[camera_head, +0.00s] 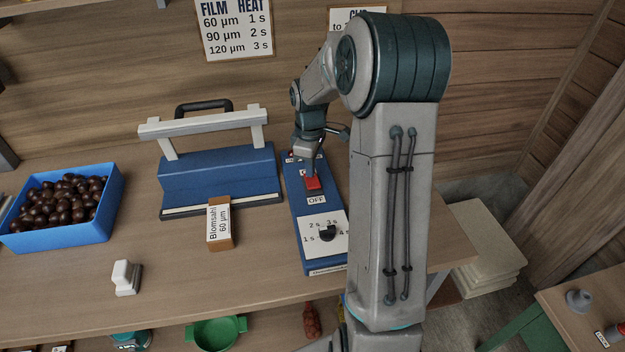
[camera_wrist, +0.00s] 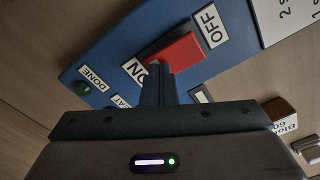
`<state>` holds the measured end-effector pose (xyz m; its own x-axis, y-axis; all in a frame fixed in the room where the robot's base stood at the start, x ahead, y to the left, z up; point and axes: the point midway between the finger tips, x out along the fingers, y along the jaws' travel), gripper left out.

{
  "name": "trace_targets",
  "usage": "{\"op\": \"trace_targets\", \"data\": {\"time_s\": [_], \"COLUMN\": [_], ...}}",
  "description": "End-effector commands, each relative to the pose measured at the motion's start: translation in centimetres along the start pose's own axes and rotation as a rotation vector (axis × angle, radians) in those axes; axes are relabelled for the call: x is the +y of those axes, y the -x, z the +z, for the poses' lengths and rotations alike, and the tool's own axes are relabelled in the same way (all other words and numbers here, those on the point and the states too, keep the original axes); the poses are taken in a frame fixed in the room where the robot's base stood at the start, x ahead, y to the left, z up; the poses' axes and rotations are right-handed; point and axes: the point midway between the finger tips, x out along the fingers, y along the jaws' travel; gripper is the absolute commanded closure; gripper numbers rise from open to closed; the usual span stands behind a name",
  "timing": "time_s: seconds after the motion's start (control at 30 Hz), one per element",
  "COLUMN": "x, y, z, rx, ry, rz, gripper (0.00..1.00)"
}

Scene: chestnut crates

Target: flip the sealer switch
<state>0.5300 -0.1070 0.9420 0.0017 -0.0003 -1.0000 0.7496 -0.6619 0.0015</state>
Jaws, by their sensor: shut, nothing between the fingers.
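The sealer switch is a red rocker (camera_head: 313,184) on a long blue control box (camera_head: 303,222), with an OFF label on its near side in the head view. In the wrist view the red switch (camera_wrist: 178,55) lies between the ON and OFF labels. My gripper (camera_wrist: 156,68) is shut and empty, with its tips at the ON end of the switch. I cannot tell whether the tips touch it. In the head view my gripper (camera_head: 307,160) comes down from above the box. The blue sealer (camera_head: 218,175) stands left of the box with its white arm raised.
A box labelled Blomsahl 60 µm (camera_head: 219,223) lies before the sealer. A blue crate of chestnuts (camera_head: 62,236) stands at the left. A white clip-like piece (camera_head: 126,278) lies near the front edge.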

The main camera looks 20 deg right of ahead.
Motion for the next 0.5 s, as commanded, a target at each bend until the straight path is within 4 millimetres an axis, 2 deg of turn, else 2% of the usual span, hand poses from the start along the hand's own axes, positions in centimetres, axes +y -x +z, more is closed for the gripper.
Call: {"op": "trace_targets", "data": {"time_s": [0.17, 0.5], "x": [0.0, 0.0], "y": [0.3, 3.0], "z": [0.1, 0.0], "rx": [-0.002, -0.001], "ry": [0.0, 0.0], "rz": [-0.002, -0.001], "gripper": [1.0, 1.0]}}
